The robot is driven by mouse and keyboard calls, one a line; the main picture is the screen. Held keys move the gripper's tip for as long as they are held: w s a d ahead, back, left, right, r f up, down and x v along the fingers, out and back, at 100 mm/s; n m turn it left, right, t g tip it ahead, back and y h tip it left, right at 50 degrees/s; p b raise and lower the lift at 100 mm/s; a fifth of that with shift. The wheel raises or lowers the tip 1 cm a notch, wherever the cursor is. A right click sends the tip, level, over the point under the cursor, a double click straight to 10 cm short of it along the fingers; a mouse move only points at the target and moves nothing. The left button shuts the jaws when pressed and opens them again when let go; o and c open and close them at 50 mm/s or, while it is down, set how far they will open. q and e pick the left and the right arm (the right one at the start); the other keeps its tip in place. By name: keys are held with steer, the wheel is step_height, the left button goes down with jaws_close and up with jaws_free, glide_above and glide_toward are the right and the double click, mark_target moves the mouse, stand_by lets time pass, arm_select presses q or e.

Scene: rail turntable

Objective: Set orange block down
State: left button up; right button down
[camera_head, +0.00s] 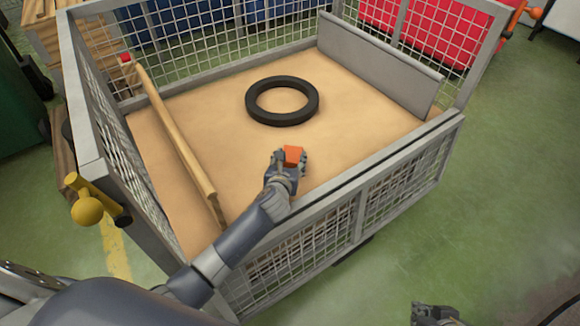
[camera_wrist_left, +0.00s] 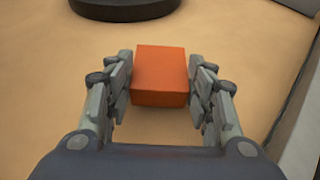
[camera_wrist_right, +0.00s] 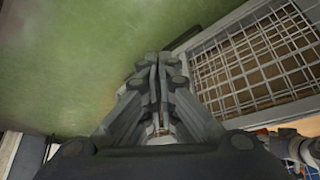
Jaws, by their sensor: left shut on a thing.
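The orange block (camera_head: 293,155) is between the fingers of my left gripper (camera_head: 287,160), inside the mesh-sided cage near its front wall. In the left wrist view the block (camera_wrist_left: 161,76) sits squarely between both fingers of the left gripper (camera_wrist_left: 161,82), which is shut on it. I cannot tell whether the block touches the tan floor (camera_head: 190,120) of the cage. My right gripper (camera_head: 435,314) is low at the bottom edge of the head view, outside the cage. In the right wrist view the right gripper (camera_wrist_right: 160,65) has its fingers together, with nothing between them.
A black ring (camera_head: 252,103) lies on the cage floor beyond the block. A wooden beam (camera_head: 176,140) leans along the left side, and a grey panel (camera_head: 375,68) stands at the back right. The cage's front rail (camera_head: 375,155) passes under my left arm. Bare floor surrounds the block.

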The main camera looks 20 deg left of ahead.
arm_select(q)
steer(key=shift+f, duration=0.35)
steer(key=shift+r, duration=0.1)
arm_select(e)
steer(key=shift+w+a+r+t, duration=0.15)
steer(key=shift+w+t, duration=0.15)
steer(key=shift+w, duration=0.2)
steer(key=shift+w+a+t, duration=0.15)
steer(key=shift+w+t, duration=0.15)
steer(key=shift+w, duration=0.2)
steer(key=shift+w, duration=0.15)
arm_select(q)
steer(key=o, duration=1.1)
steer(key=shift+f, duration=0.2)
arm_select(e)
steer(key=shift+r, duration=0.1)
